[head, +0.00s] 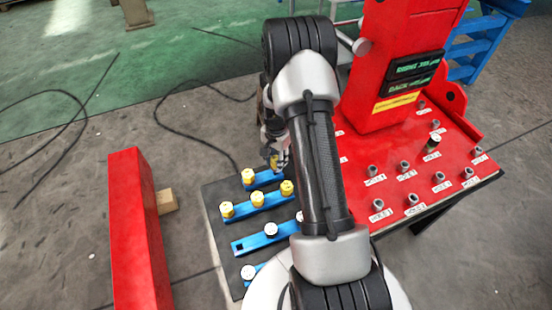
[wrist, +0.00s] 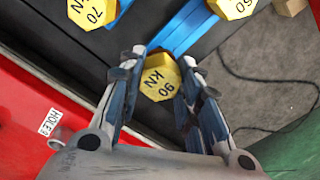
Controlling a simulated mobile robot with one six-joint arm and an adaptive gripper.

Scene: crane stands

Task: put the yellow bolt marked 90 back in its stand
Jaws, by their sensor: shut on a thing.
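The yellow bolt marked 90 KN (wrist: 160,82) is between the fingers of my gripper (wrist: 163,85) in the wrist view, its marked face toward the camera. In the head view my gripper (head: 273,157) points down at the far blue stand bar (head: 264,180), over its right part, with a bit of the yellow bolt (head: 274,163) showing. In the wrist view this blue bar (wrist: 184,32) runs from behind the held bolt to a yellow bolt marked 60 (wrist: 234,6). Whether the held bolt is above the bar or seated in it cannot be told; its lower part is hidden.
A yellow bolt marked 70 KN (wrist: 92,12) stands close by on the neighbouring bar. Another blue bar (head: 242,245) holds white bolts and shows an empty square hole. A red machine base (head: 440,165) with several labelled holes is at right; a red beam (head: 138,230) at left.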

